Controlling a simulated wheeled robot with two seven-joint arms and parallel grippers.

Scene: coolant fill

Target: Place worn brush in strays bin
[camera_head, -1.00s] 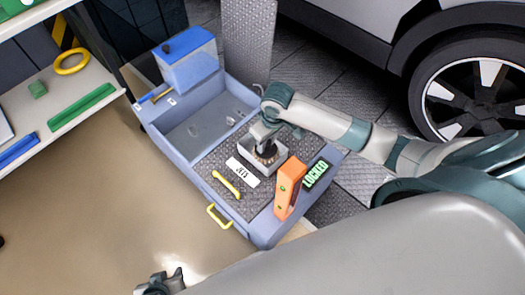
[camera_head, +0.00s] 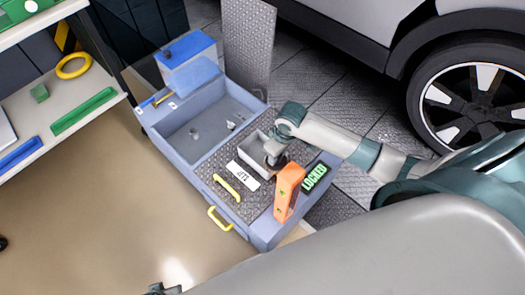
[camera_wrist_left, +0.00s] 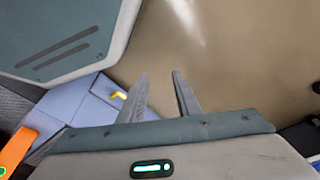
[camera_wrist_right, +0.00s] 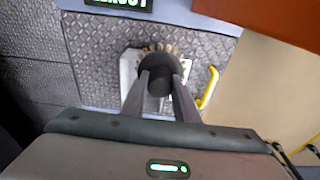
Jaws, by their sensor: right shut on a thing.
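My right gripper (camera_wrist_right: 161,77) is shut on the worn brush, a dark round piece (camera_wrist_right: 159,64) with a fringe of tan bristles. In the head view the gripper is at the right edge of a small grey open bin (camera_head: 250,153), and the brush is mostly hidden. In the right wrist view part of the pale bin (camera_wrist_right: 128,72) shows behind the brush; I cannot tell whether they touch. A white label (camera_head: 243,175) lies beside the bin, its text hard to read. My left gripper (camera_wrist_left: 160,78) is open and empty, away from the cart.
The blue cart has an open basin (camera_head: 205,122) and a yellow handle (camera_head: 220,218). A yellow bar (camera_head: 227,188) lies on the textured top. A car wheel (camera_head: 475,105) is at right.

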